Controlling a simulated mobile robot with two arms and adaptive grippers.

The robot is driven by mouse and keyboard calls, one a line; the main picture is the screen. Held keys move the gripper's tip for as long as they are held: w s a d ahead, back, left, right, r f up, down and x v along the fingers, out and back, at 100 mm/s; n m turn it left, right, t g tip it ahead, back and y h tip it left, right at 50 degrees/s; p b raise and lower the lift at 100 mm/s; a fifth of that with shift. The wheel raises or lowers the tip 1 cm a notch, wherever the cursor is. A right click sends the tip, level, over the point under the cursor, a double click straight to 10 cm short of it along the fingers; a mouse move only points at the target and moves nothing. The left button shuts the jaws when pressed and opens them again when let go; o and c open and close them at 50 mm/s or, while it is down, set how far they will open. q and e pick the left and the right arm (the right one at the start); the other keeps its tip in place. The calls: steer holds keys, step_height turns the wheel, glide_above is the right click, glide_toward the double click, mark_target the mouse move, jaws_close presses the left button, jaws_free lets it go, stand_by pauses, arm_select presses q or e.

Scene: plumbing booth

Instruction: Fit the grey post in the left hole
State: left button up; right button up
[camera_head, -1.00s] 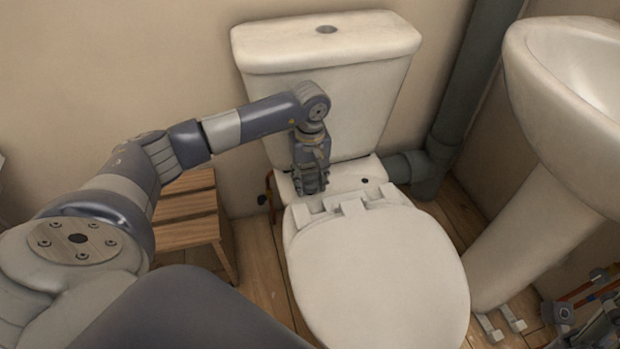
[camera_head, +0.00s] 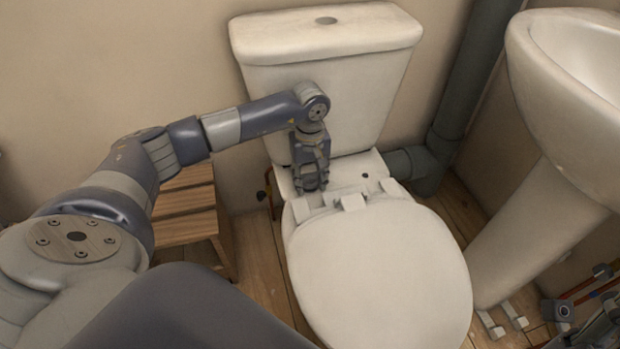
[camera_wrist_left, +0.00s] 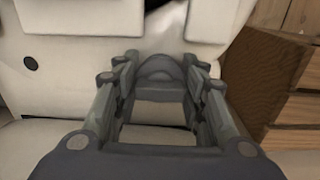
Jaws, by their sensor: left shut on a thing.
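My left gripper (camera_head: 311,186) points down at the left side of the toilet's rear ledge (camera_head: 345,172), behind the seat. In the left wrist view, its two fingers (camera_wrist_left: 160,80) are shut on a rounded grey piece, the grey post (camera_wrist_left: 160,68). In the head view the post is hidden by the fingers. The left hole is hidden beneath the gripper, so I cannot tell whether the post is in it. The right hole (camera_head: 364,175) shows as a dark empty spot; it also shows in the left wrist view (camera_wrist_left: 30,62). My right gripper is not in view.
The seat lid (camera_head: 385,265) is down in front of the gripper. The cistern (camera_head: 325,40) stands close behind. A wooden step stool (camera_head: 187,215) is at left. A grey pipe (camera_head: 465,90) and a basin (camera_head: 570,90) are at right, with blurred clutter (camera_head: 600,310) below.

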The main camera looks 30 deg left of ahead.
arm_select(q)
steer(key=o, duration=1.2)
steer(key=shift+c, duration=0.2)
steer(key=shift+r, duration=0.1)
step_height(320, 180, up, 12)
